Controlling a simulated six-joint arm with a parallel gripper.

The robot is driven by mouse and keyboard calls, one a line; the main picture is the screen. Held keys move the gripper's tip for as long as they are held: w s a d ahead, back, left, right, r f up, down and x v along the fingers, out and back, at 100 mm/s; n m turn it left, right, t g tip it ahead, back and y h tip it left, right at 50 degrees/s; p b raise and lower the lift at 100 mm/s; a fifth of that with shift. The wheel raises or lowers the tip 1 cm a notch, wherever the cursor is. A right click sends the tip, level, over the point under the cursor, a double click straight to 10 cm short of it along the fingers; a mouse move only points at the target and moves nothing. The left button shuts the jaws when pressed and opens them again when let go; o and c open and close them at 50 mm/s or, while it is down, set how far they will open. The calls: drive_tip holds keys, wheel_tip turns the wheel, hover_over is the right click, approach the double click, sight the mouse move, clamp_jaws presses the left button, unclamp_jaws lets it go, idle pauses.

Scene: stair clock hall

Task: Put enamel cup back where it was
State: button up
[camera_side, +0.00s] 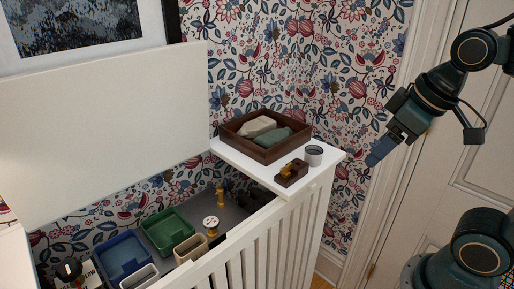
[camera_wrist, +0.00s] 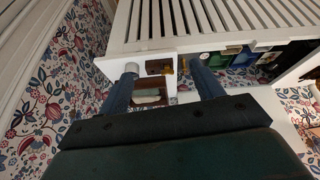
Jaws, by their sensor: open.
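The enamel cup (camera_side: 314,155), small and grey-white with a dark rim, stands upright on the white ledge (camera_side: 328,160) near its right end. In the wrist view the cup (camera_wrist: 131,67) is just beyond the tip of the left finger, partly hidden by it. My gripper (camera_side: 376,156) is to the right of the ledge, apart from the cup, with nothing held. In the wrist view my gripper (camera_wrist: 164,72) shows its two fingers wide apart.
A dark wooden tray (camera_side: 228,136) with pale and green items stands left of the cup. A small wooden block with a yellow part (camera_side: 291,173) is in front. Below, an open slatted white chest holds a green bin (camera_side: 167,230), a blue bin (camera_side: 122,257) and other items.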

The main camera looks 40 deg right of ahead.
drive_tip(key=shift+s+a+f+m+t, duration=0.15)
drive_tip(key=shift+s+f+m, duration=0.2)
drive_tip(key=shift+s, duration=0.3)
drive_tip(key=shift+s+a+f+m+t, duration=0.15)
drive_tip(key=shift+s+f+m, duration=0.15)
drive_tip(key=shift+s, duration=0.3)
idle(0.5)
